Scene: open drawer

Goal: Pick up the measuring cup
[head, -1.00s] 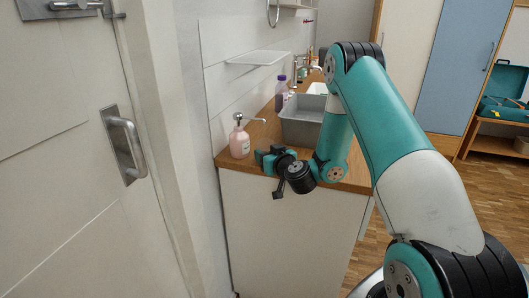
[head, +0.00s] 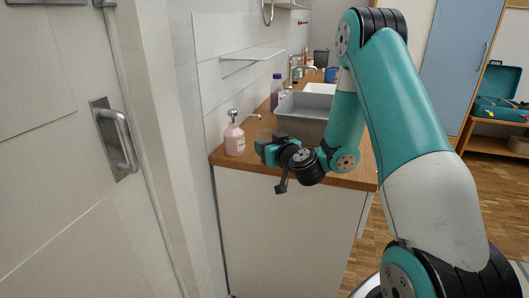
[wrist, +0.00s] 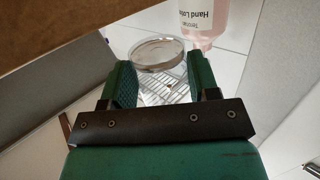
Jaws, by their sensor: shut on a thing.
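The measuring cup (wrist: 165,52) is clear, with a round rim, and sits between the two green fingers in the wrist view. My gripper (wrist: 158,88) is shut on it, one finger on each side. In the head view my gripper (head: 268,148) is over the front of the wooden counter, just right of the pink lotion bottle. The cup is hard to make out there, as it is see-through and partly behind the fingers.
The pink pump bottle (head: 234,138) stands close left of my gripper; it also shows in the wrist view (wrist: 203,20). A grey basin (head: 305,108) is behind my gripper on the counter (head: 225,158). A purple bottle (head: 277,92) stands at the basin's left.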

